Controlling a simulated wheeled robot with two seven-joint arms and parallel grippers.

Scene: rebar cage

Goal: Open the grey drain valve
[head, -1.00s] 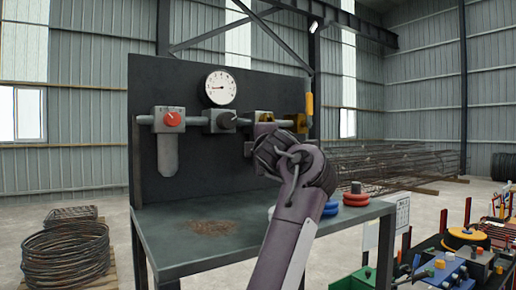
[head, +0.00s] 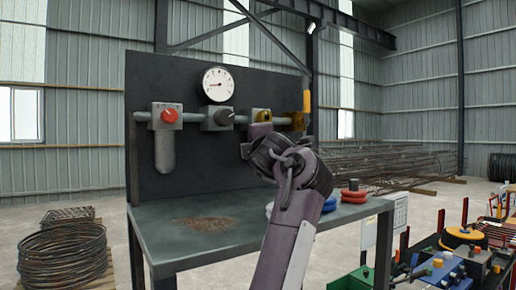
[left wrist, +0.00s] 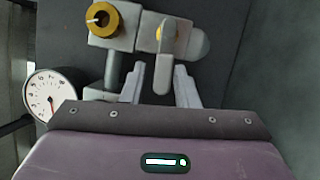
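In the left wrist view a grey lever handle (left wrist: 163,75) hangs from a small yellow hub on a grey valve body (left wrist: 190,38); I take it for the drain valve. My left gripper (left wrist: 159,68) is open, with one finger on each side of the lever. In the head view my left gripper (head: 252,143) is at the panel below the pipe, mostly seen from behind. My wrist hides the grey lever there. My right gripper is not in view.
Red rings (head: 354,195) lie on the bench (head: 170,250) right of my arm. The bench's left part is clear.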

